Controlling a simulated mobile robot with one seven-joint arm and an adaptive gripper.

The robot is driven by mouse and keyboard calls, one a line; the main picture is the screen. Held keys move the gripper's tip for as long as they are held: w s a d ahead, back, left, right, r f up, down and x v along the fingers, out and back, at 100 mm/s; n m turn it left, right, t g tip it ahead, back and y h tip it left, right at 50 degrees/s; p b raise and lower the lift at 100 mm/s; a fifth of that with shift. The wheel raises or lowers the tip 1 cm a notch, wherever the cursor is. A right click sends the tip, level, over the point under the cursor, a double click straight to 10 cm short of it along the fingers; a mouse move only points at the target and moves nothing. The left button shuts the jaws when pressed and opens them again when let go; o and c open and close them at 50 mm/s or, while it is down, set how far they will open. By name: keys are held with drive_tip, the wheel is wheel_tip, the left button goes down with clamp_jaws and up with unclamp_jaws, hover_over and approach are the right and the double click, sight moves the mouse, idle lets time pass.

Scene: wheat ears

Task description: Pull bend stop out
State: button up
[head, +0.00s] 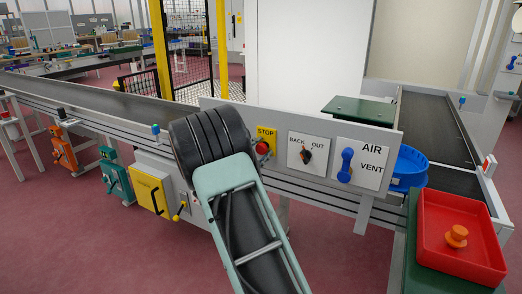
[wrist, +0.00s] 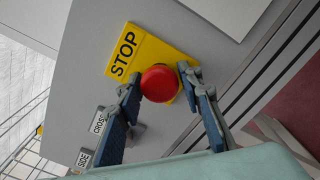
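The red stop button (head: 263,147) sits on a yellow STOP plate (head: 266,132) on the grey panel in the head view. In the wrist view the red button (wrist: 159,83) is round and faces me, on its yellow plate (wrist: 128,50). My gripper (wrist: 158,76) is open, with one finger to each side of the button. The right finger's tip is close to the button's edge. In the head view my arm hides the gripper.
Right of the button are a BACK/OUT switch (head: 307,154) and a blue AIR/VENT handle (head: 346,165). In the wrist view, CROSS (wrist: 99,120) and SIDE (wrist: 84,157) labels lie near the left finger. A red tray (head: 430,235) with an orange knob stands at right.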

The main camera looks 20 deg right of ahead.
clamp_jaws()
drive_tip(key=shift+a, duration=0.1)
drive_tip(key=shift+b+v, duration=0.5)
drive_tip(key=shift+v, duration=0.3)
drive_tip(key=shift+f, duration=0.1)
drive_tip(key=o, duration=0.5)
unclamp_jaws()
drive_tip(key=shift+s, duration=0.1)
drive_tip(key=shift+a, duration=0.1)
